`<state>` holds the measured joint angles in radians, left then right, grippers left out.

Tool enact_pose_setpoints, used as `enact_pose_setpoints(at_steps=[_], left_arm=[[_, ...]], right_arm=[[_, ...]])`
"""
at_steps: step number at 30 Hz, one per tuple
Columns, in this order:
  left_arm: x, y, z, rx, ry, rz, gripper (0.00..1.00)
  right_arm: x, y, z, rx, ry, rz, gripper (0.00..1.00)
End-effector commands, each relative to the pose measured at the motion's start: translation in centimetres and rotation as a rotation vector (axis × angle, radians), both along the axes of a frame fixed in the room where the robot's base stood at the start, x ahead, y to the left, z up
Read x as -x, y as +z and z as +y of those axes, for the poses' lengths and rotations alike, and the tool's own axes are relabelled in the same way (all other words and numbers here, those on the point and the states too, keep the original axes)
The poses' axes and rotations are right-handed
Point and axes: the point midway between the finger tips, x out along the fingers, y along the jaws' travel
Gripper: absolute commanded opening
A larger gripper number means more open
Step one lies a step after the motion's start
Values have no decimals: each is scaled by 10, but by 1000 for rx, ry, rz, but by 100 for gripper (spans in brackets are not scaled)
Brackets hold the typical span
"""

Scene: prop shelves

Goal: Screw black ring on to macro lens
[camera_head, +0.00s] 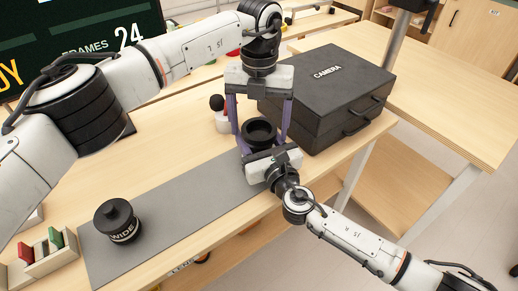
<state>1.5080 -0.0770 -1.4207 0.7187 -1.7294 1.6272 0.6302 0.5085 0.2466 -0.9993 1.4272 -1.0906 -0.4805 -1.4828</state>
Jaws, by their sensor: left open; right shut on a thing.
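A round black piece with an open, rim-like top (259,129) stands over the far right part of the grey mat. It looks like the macro lens, with the black ring perhaps at its top; no label shows, and I cannot tell where ring and lens meet. My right gripper (262,146) comes from the front right and is shut on its lower part, hiding that part. My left gripper (262,138) points down from above, open, its two purple fingers on either side of the black piece. Whether the fingers touch it is unclear.
A black lens marked WIDE (118,221) stands on the grey mat (172,205) at left. A black CAMERA case (330,95) stands close behind my grippers at right. A white cup with a dark brush (220,118) is just left of them. The mat's middle is clear.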

Motion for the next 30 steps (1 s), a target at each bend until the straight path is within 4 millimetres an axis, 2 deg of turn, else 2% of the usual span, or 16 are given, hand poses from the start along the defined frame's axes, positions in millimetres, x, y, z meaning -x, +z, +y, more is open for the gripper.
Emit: enact_pose_setpoints(at_steps=[6, 14, 17, 24, 30], left_arm=[[0, 0, 0, 0, 0, 0, 80], [0, 0, 0, 0, 0, 0, 38], [0, 0, 0, -1, -29, 0, 38], [0, 0, 1, -1, -275, 0, 38], [0, 0, 1, 0, -296, 1, 38]], right_arm=[[0, -1, -1, -1, -1, 1, 0], [0, -1, -1, -1, -1, 1, 0], [0, -1, -1, -1, -1, 1, 0], [0, -1, -1, 0, -1, 1, 0], [0, -1, -1, 0, -1, 1, 0]])
